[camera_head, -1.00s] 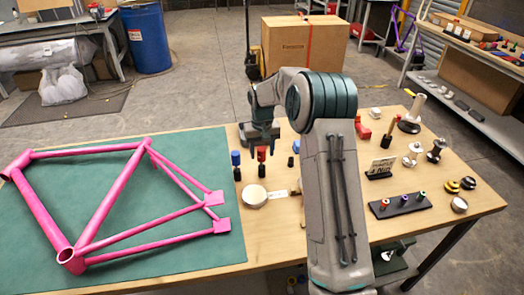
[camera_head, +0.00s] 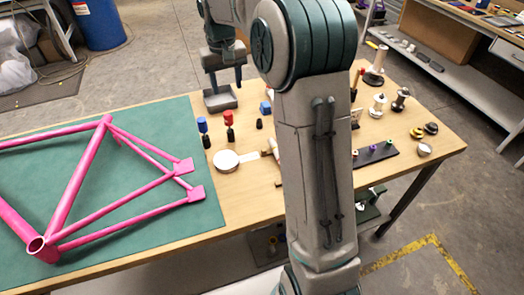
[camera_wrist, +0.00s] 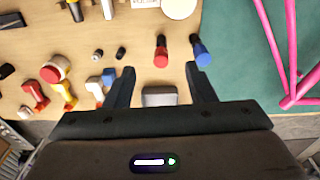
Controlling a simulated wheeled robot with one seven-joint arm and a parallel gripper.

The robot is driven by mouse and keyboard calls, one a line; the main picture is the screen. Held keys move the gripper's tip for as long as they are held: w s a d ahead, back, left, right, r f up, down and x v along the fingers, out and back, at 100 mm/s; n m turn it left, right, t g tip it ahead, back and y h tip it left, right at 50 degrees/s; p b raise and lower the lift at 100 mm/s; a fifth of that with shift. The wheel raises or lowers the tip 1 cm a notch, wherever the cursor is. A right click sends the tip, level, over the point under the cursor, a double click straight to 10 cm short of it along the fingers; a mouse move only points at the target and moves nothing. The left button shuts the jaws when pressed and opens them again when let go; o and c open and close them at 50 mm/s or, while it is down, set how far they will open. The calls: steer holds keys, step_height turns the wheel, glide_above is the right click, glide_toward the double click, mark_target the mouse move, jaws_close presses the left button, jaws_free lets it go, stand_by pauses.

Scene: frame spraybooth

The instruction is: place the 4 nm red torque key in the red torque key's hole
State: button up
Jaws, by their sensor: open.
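The red torque key (camera_head: 228,119) stands upright on the wooden table, just right of a similar blue key (camera_head: 202,125). In the wrist view the red key (camera_wrist: 161,47) lies beyond my fingertips, and the blue key (camera_wrist: 201,52) is to its right. My gripper (camera_head: 225,82) is open and empty, above the far table edge and apart from the keys; its fingers also show in the wrist view (camera_wrist: 160,73). A black holder (camera_head: 385,155) with small coloured pieces stands right of my arm. My arm hides part of it, and I cannot make out the red key's hole.
A round white disc (camera_head: 226,161) lies in front of the keys. A pink bicycle frame (camera_head: 75,190) rests on the green mat (camera_head: 130,225) at left. Small dark and blue items stand close to the red key.

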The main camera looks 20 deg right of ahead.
steer(key=s+r+t, duration=0.1)
steer(key=s+r, duration=0.1)
steer(key=s, duration=0.6)
steer(key=s+r, duration=0.2)
steer(key=s, duration=0.6)
steer(key=s+f+t, duration=0.1)
steer(key=s+f, duration=0.1)
steer(key=s, duration=0.5)
steer(key=s+f, duration=0.3)
steer(key=s, duration=0.4)
steer(key=shift+s+d+f+t, duration=0.3)
steer(key=shift+s+t, duration=0.1)
